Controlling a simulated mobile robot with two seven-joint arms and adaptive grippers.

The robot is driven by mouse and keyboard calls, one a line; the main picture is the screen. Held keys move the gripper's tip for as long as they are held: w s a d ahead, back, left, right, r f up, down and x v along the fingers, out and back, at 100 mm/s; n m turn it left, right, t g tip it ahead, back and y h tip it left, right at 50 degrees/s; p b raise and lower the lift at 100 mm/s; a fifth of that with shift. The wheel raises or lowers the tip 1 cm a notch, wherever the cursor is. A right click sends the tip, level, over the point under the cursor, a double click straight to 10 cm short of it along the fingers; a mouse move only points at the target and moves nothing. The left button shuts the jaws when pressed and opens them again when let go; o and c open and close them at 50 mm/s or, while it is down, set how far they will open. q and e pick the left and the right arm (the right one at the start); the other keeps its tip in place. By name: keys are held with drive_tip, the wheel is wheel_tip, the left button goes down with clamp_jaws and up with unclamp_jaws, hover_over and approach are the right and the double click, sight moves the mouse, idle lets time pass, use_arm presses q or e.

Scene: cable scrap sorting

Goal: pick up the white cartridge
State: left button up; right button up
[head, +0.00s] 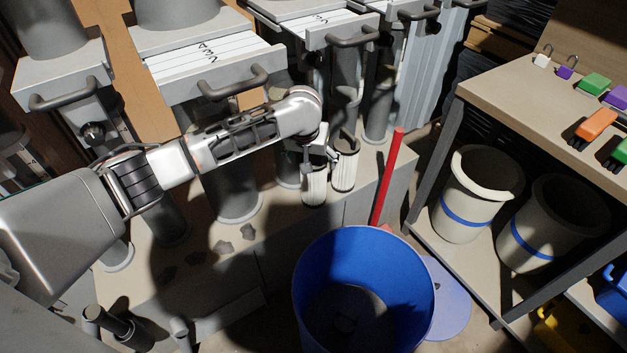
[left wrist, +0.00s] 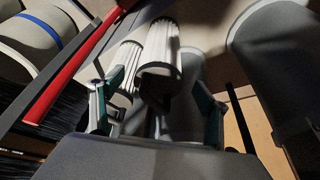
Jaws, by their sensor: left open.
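Two white pleated cartridges with dark end rims stand side by side on the ledge in the head view, a left one (head: 315,188) and a right one (head: 344,172). My left gripper (head: 314,158) reaches down over the left cartridge and partly hides its top. In the left wrist view, the open fingers of my left gripper (left wrist: 156,100) stand apart with one cartridge (left wrist: 160,45) in line between them. The other cartridge (left wrist: 124,62) is just left of it, close to the left finger. I cannot tell whether either finger touches a cartridge. My right gripper is not in view.
A blue bin (head: 310,265) stands in front of the ledge. A red bar (head: 388,178) leans right of the cartridges. Grey pipes and handled housings (head: 205,75) crowd behind my arm. A table (head: 500,90) at right holds padlocks and coloured blocks, with two pale buckets below.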

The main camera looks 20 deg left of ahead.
use_arm(q)
drive_tip(key=f, duration=0.1)
drive_tip(key=f+b, duration=0.1)
drive_tip(key=f, duration=0.1)
drive_tip(key=shift+w, duration=0.2)
drive_tip(key=b+x, duration=0.3)
drive_tip(key=x, duration=0.2)
drive_tip(key=shift+s, duration=0.2)
drive_tip(key=shift+w+r+b, duration=0.3)
drive_tip(key=shift+w, duration=0.05)
drive_tip(key=c, duration=1.4)
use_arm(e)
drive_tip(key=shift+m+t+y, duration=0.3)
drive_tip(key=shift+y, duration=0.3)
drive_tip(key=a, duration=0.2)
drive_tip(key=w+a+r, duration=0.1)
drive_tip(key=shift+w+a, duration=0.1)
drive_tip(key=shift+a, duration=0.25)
